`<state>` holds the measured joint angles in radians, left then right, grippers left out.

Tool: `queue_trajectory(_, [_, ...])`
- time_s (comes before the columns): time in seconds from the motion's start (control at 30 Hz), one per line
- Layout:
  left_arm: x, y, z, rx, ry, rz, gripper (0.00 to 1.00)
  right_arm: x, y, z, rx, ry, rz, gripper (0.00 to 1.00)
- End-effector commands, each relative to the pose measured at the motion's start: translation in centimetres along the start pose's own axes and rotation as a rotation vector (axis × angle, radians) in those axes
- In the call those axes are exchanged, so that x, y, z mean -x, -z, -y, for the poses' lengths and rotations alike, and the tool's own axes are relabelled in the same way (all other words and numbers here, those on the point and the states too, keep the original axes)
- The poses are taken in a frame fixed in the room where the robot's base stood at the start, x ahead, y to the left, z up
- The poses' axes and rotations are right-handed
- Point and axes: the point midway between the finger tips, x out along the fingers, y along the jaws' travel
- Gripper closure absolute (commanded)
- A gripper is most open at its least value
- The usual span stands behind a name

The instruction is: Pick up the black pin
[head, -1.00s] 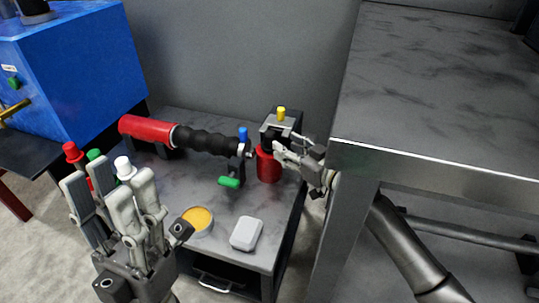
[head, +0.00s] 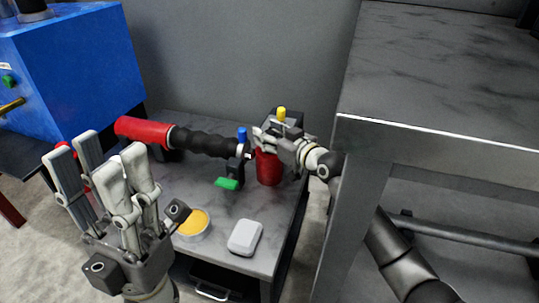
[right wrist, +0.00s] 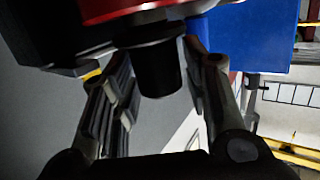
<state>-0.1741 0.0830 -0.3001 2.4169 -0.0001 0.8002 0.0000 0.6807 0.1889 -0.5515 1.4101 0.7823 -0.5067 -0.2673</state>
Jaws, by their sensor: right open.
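In the right wrist view, a black pin (right wrist: 160,68) juts from a red part (right wrist: 120,8) into the space between the fingers of my right gripper (right wrist: 158,88). The jaws are open, with visible gaps beside the pin. In the head view, my right gripper (head: 264,138) is over the top of a red cylinder (head: 269,168) near the table's far right corner. The gripper hides the cylinder's top, and I cannot make out the pin there. My left gripper (head: 103,165) is open and empty at the lower left.
The grey table (head: 225,255) holds a red-and-black handle tool (head: 200,140), a green knob (head: 227,184), a yellow-filled bowl (head: 193,223) and a white box (head: 245,237). A yellow-topped post (head: 281,112) stands behind the right gripper. A taller metal bench (head: 440,130) is close on the right.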

Motion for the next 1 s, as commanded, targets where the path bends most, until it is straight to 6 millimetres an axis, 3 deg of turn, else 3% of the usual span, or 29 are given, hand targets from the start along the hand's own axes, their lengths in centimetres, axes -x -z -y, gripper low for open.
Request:
queue_trajectory(0.07, [-0.02, 0.01, 0.00, 0.000, 0.000, 0.000, 0.60, 0.02, 0.03, 0.01, 0.000, 0.000, 0.000, 0.58])
queue_trajectory(0.4, [-0.02, 0.03, -0.01, 0.000, 0.000, -0.001, 0.60, 0.04, 0.02, -0.01, 0.000, 0.000, 0.000, 1.00])
queue_trajectory(1.0, [-0.13, 0.04, -0.01, 0.001, 0.001, -0.001, 0.60, 0.08, 0.54, -0.02, 0.001, -0.001, -0.008, 1.00])
